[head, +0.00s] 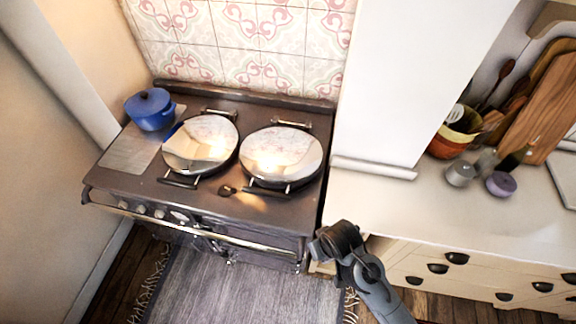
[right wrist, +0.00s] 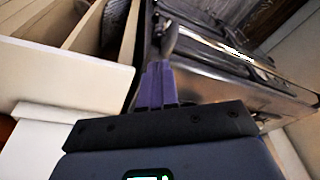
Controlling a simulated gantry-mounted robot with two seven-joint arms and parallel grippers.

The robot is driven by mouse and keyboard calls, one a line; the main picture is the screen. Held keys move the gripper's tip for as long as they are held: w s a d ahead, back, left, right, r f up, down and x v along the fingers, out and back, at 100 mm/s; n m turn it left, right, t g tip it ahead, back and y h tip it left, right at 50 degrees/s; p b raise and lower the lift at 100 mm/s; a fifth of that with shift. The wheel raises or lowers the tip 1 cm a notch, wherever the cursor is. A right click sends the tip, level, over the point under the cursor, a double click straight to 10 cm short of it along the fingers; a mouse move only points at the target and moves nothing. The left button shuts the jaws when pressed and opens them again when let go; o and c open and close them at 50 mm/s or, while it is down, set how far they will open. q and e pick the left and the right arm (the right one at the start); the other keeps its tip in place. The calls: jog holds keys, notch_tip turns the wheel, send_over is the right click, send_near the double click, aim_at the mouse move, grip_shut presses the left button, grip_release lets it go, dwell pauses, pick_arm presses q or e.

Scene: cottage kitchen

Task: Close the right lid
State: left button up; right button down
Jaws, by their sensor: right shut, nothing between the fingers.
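The right lid (head: 283,152) is a round, shiny, domed cover on the right side of the dark range cooker (head: 225,205). It lies flat over its plate, with its hinge at the back and its handle (head: 281,190) towards the front. The left lid (head: 200,143) also lies down beside it. My right gripper (head: 338,240) is in front of the cooker's right front corner, apart from the lid. In the right wrist view its purple fingers (right wrist: 157,85) are together and empty, close to the cooker's edge. My left gripper is not in view.
A blue pot (head: 150,108) stands at the cooker's back left. A front rail (head: 190,225) runs along the cooker. Cream drawers (head: 450,270) and a counter (head: 480,215) with jars, bowls and boards are at right. A white wall column (head: 390,80) stands behind the corner.

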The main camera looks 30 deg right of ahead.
jog(key=w+a+r+m+g+p, duration=0.1)
jog(key=w+r+m, duration=0.15)
jog(key=w, duration=0.35)
jog(key=w+a+r+m, duration=0.1)
jog(key=w+r, duration=0.2)
jog(key=w, duration=0.4)
jog(key=m+g, duration=0.1)
jog(key=m, duration=0.2)
send_near(277, 194)
pick_arm(q)
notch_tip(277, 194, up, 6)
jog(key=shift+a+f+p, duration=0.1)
jog(key=shift+p, duration=1.15)
pick_arm(e)
notch_tip(277, 194, down, 7)
jog(key=shift+w+a+r, duration=0.1)
jog(key=shift+w, duration=0.05)
